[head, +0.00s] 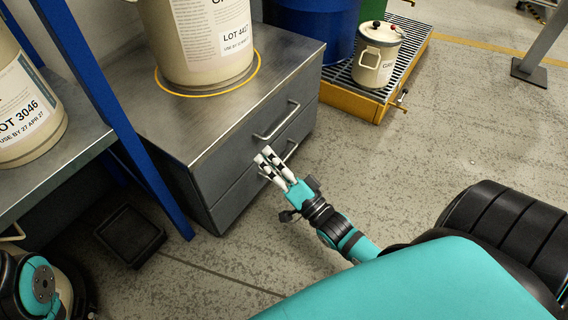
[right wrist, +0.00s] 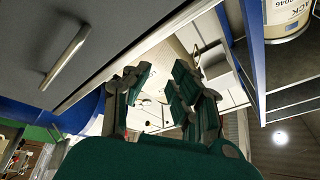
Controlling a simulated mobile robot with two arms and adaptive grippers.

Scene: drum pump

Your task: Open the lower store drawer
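The grey store cabinet (head: 215,150) has two drawers, one above the other, and both look shut. The upper drawer's bar handle (head: 277,122) is clear. The lower drawer's handle (head: 291,151) is partly hidden behind my right gripper (head: 268,157). That gripper is in front of the lower drawer, its fingers overlapping the handle in the picture; I cannot tell whether they touch it. In the right wrist view its fingers (right wrist: 160,77) are apart, with no handle visible between them. A bar handle (right wrist: 65,57) on a grey front shows at upper left there. My left gripper is not in view.
A cream drum (head: 208,45) stands on the cabinet top. A blue post (head: 120,110) and a shelf (head: 60,160) with another drum (head: 25,110) are at left. A black tray (head: 130,237) lies on the floor. A yellow-edged grate (head: 375,85) stands behind right. Floor in front is clear.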

